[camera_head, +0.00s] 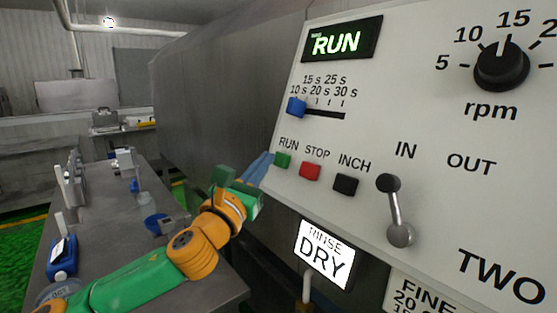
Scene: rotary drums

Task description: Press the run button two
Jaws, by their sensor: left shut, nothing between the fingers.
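The control panel labelled TWO (420,130) fills the right of the view. Its green button (283,160) sits under the label RUN, left of the red STOP button (309,171) and the black INCH button (345,185). The display (339,41) above is lit and reads RUN in green. My left gripper (262,168), with blue fingers, is shut and empty just left of the green button, at the panel's left edge. I cannot tell whether the fingertips touch the panel or button. My right gripper is out of view.
A blue slider (297,107), a black rpm knob (502,66) and an IN/OUT lever (395,205) are also on the panel. A lit RINSE DRY sign (325,254) is below. A grey bench (110,252) with several items stands at left.

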